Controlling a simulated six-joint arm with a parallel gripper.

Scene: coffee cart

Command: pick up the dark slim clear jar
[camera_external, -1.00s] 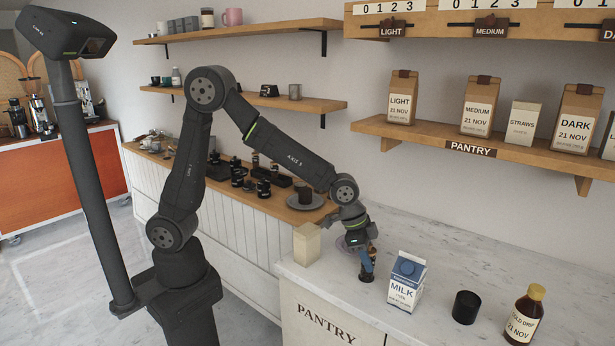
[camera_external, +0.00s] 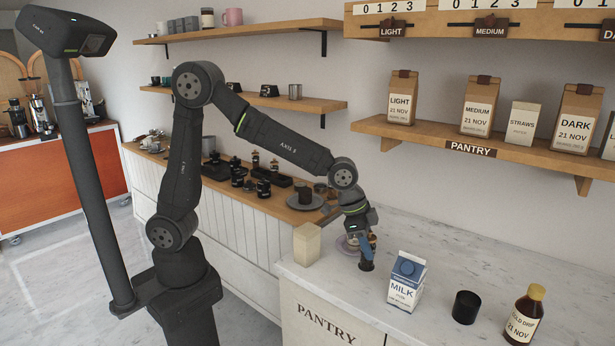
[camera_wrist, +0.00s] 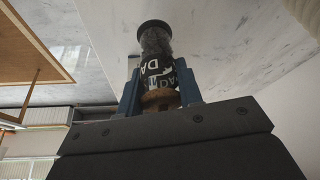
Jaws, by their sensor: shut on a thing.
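The dark slim clear jar shows in the wrist view (camera_wrist: 157,62), with dark contents, a black label with white letters, a dark rim at its far end and a brownish end near my gripper. My gripper (camera_wrist: 160,92) is shut on it, with one blue finger on each side. In the external view my gripper (camera_external: 363,245) points down at the counter, and the jar's dark lower end (camera_external: 366,265) shows below the fingers. It is close to the counter top; I cannot tell whether it touches. The fingers hide part of the jar.
A milk carton (camera_external: 406,282) stands just right of my gripper. Beyond it are a black cup (camera_external: 466,307) and a brown cold drip bottle (camera_external: 524,313). A beige box (camera_external: 306,244) stands to the left. A purple-grey saucer (camera_external: 346,244) lies close behind my gripper.

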